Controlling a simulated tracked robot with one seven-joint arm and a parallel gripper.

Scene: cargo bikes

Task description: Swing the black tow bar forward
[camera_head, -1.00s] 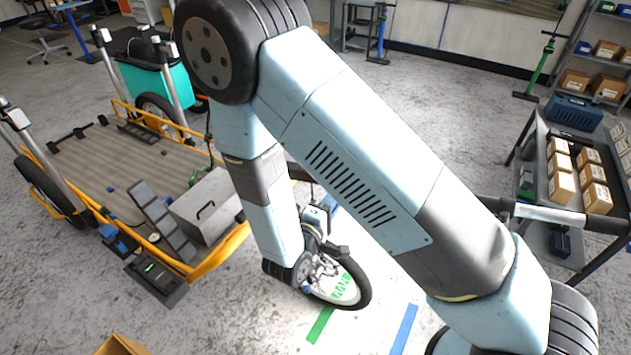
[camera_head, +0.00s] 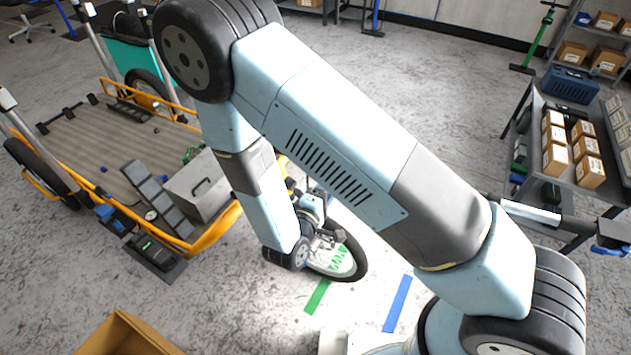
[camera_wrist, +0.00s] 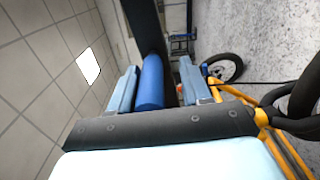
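In the wrist view a dark bar (camera_wrist: 144,25), apparently the tow bar, runs down from the top edge. A blue cylindrical grip (camera_wrist: 150,82) lies in line with it. My gripper (camera_wrist: 158,85) has one finger on each side of the blue grip. The grip lies close against the left finger, and a dark gap shows beside the right finger, so the fingers look open around it.
A grey metal case (camera_head: 201,187) sits on the bike's bed. A cardboard box (camera_head: 130,335) is at the bottom left. A table (camera_head: 535,115) with small boxes stands at the right, with a bar (camera_head: 530,212) in front. Floor with green and blue tape (camera_head: 397,305) is clear.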

